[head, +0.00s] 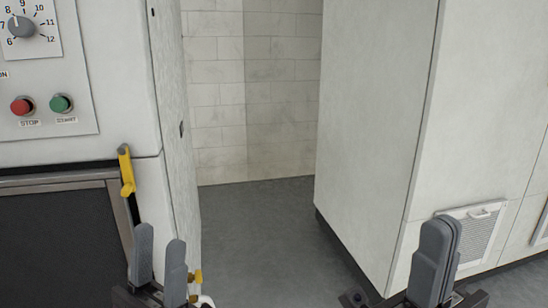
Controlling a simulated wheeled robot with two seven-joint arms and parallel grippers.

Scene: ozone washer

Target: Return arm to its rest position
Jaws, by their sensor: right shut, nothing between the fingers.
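My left gripper (159,262) is at the bottom left, in front of the washer cabinet's lower right corner. Its two grey fingers stand apart with a gap between them and nothing in it. My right gripper (436,258) is at the bottom right, in front of the white cabinet (385,130). Its grey fingers are pressed together with nothing between them. Both grippers point upward in the picture. Most of both arms is out of view.
The washer panel at left has a dial (22,27), a red STOP button (22,106) and a green START button (61,103). A yellow handle (126,172) stands beside the dark door (55,245). Grey floor (260,225) lies open between the cabinets. A vent (478,232) is at right.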

